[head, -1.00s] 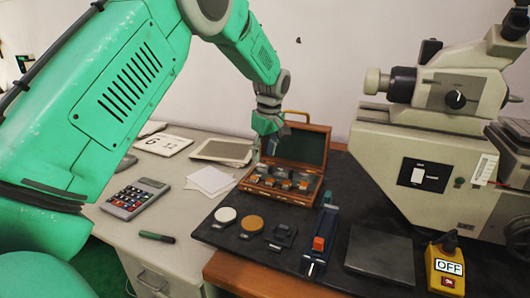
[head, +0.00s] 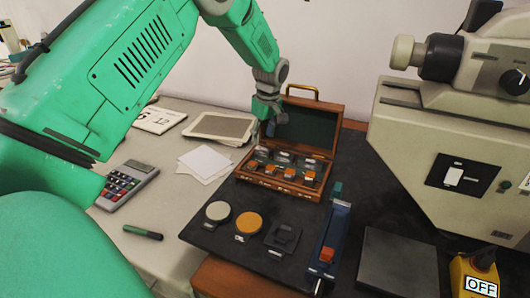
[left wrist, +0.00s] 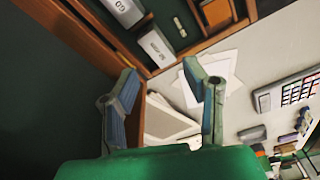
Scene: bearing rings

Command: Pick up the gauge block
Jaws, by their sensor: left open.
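An open wooden case (head: 262,183) stands at the back of the black mat, its green-lined lid (head: 305,128) raised. Several small blocks sit in it, a back row of grey ones (head: 283,157) and a front row with orange parts (head: 289,174); I cannot tell which is the gauge block. My left gripper (head: 269,128) is above the case's left side, beside the lid, open and apart from the blocks. In the left wrist view its open fingers (left wrist: 166,85) have nothing between them, and two grey labelled blocks (left wrist: 157,47) show beyond them. My right gripper is out of view.
A microscope-like machine (head: 430,140) stands at the right. A white disc (head: 217,211), an orange disc (head: 249,223), a blue tool (head: 333,235) and a flat dark plate (head: 398,262) lie on the mat. A calculator (head: 127,184) and papers (head: 205,162) lie left.

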